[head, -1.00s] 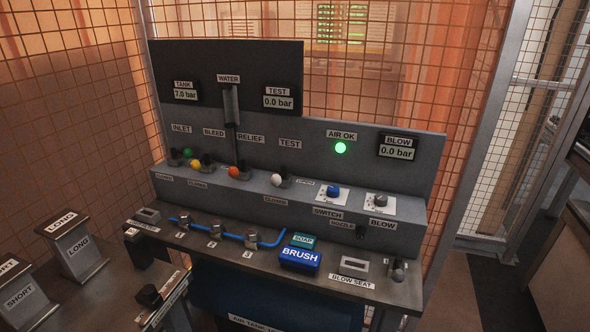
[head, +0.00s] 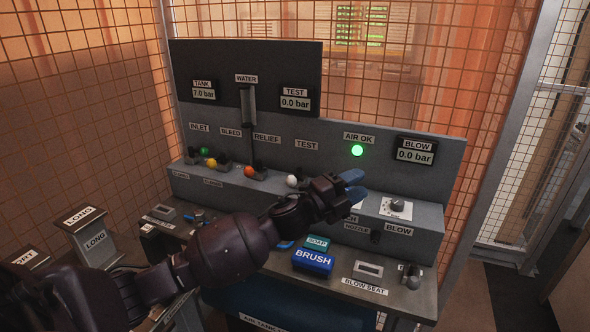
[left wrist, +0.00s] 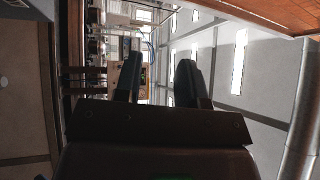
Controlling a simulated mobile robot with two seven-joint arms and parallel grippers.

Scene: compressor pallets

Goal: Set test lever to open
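The test lever has a white ball knob (head: 292,181) and sits on the grey bench ledge under the TEST label (head: 306,145). The knob is at the left, closed-side end of its travel; its position labels are hidden behind my gripper. My left gripper (head: 355,185) is in front of the panel, just right of the white knob, with its blue fingertips apart and nothing between them. The left wrist view also shows the two dark fingers (left wrist: 158,80) spread and empty. I cannot tell its exact distance from the knob. My right gripper is not in view.
Yellow (head: 211,162), green (head: 204,151) and orange (head: 249,170) knobs stand left of the white one. A blow knob (head: 397,205) is to the right. The blue brush block (head: 313,261) and soap block (head: 317,243) lie on the lower bench. The TEST gauge (head: 295,99) reads 0.0 bar.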

